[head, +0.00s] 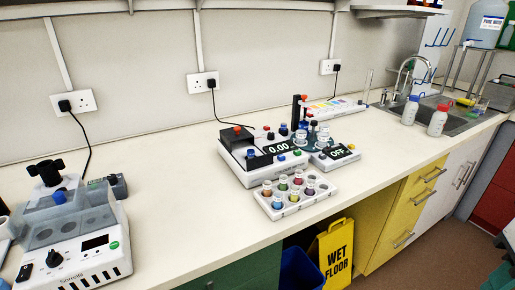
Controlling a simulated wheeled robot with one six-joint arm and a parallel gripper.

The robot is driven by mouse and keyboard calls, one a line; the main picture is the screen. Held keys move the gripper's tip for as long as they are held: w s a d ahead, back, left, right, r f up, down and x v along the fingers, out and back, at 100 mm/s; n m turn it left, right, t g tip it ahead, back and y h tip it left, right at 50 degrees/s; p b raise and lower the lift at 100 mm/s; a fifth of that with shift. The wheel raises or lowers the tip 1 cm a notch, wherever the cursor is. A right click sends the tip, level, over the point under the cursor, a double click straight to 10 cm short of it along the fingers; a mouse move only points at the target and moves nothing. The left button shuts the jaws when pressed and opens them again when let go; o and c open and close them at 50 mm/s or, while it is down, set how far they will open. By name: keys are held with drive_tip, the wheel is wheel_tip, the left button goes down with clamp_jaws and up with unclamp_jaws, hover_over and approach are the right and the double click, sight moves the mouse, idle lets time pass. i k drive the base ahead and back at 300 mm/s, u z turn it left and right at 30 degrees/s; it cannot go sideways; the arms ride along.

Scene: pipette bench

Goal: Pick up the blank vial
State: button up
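A white vial rack (296,204) stands near the front edge of the bench. Several small capped vials stand in it in rows, with coloured contents or bands such as orange, green and purple. Labels are too small to read, so I cannot tell which vial is the blank one. More small white-topped vials (323,130) stand on a dark round holder behind the rack. My gripper is not in view.
A white instrument (75,250) is at the left. Two bottles (438,120) stand by the sink (462,121). The bench (170,180) between instrument and balance is clear.

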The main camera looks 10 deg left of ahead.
sight(250, 151)
drive_tip(key=u, duration=0.6)
drive_tip(key=i, duration=0.85)
drive_tip(key=u, duration=0.8)
